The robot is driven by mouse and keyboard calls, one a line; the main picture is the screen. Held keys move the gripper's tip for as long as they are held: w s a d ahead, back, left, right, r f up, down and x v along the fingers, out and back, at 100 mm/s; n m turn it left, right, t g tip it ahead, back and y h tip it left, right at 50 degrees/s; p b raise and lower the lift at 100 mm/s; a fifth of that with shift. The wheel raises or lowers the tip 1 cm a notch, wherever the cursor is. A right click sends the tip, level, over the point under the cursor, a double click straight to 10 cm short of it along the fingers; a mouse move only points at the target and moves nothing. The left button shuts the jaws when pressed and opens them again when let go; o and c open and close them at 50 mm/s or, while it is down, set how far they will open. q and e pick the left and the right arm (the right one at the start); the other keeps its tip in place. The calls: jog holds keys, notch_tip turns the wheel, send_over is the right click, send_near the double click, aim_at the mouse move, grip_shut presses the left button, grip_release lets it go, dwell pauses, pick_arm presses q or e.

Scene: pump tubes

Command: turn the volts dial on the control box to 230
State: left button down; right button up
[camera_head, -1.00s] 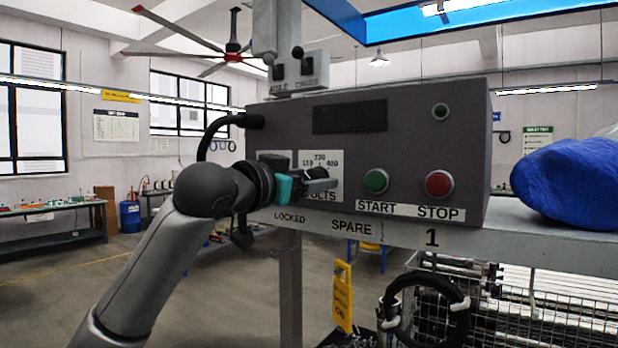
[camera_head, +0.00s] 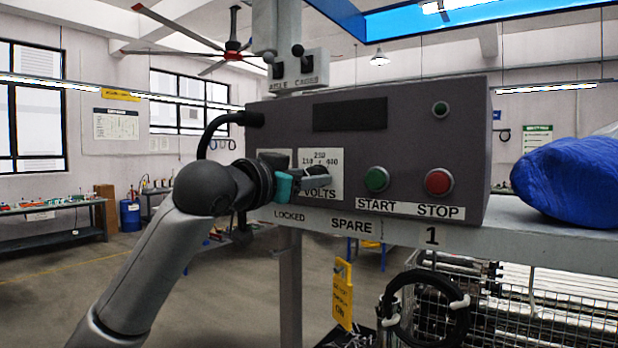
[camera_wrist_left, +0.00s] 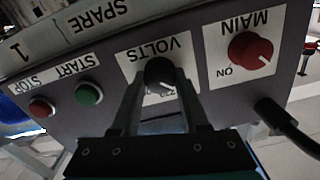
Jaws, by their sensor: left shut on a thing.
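The grey control box (camera_head: 410,130) stands on a shelf in the head view. Its black volts dial (camera_wrist_left: 158,74) sits on a white VOLTS plate (camera_head: 333,160) marked 110, 230 and 400. My left gripper (camera_head: 318,175) reaches in from the left and is shut on the dial. In the left wrist view, which is upside down, its two fingers (camera_wrist_left: 158,84) lie on either side of the dial. The dial's white pointer line slants to the lower right there. The fingers partly hide the numbers, so the exact setting is hard to tell. My right gripper is out of view.
Green START (camera_head: 376,180) and red STOP (camera_head: 438,182) buttons are right of the dial. A red MAIN knob (camera_wrist_left: 250,50) is beside it in the wrist view, with a black cable (camera_head: 210,130) nearby. A blue bundle (camera_head: 568,183) lies on the shelf at right.

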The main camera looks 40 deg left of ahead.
pick_arm(q)
jog(key=shift+m, duration=0.4)
jog(key=m, duration=0.7)
jog(key=shift+m+b, duration=0.3)
jog(key=shift+b, duration=0.1)
jog(key=shift+m, duration=0.3)
jog(key=shift+c, duration=2.1)
grip_release()
